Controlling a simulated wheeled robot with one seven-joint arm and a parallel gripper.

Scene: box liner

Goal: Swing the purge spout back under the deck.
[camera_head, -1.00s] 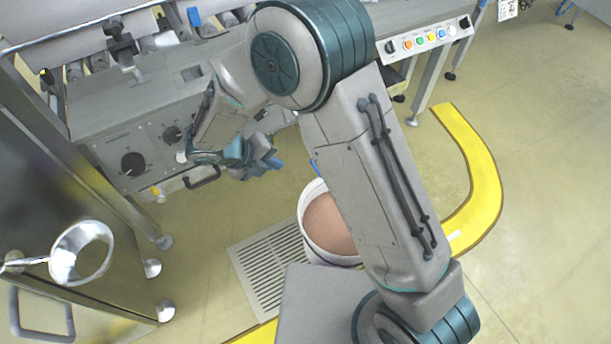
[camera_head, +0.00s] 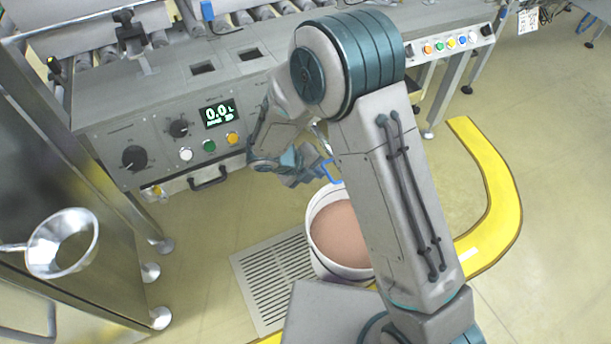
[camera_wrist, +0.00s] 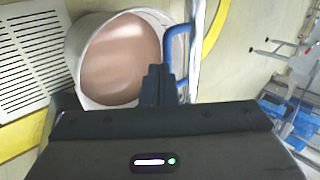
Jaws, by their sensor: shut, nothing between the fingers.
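The purge spout appears to be the steel tube (camera_wrist: 195,48) with a blue loop handle (camera_wrist: 176,40) in the wrist view. In the head view the blue handle (camera_head: 331,171) shows above the bucket's back rim, and my arm hides most of the tube. My gripper (camera_head: 316,172) is just left of the handle in the head view. In the wrist view its shut, empty fingers (camera_wrist: 158,82) are close beside the handle; I cannot tell whether they touch it. The deck (camera_head: 240,62) is the grey machine top behind.
A white bucket (camera_head: 312,225) of pinkish-brown material stands by a floor grate (camera_head: 262,283). The machine's front has knobs, buttons, a display (camera_head: 220,113) reading 0.0 and a black handle (camera_head: 208,180). A steel funnel (camera_head: 62,243) is at left. A yellow floor strip (camera_head: 492,190) curves at right.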

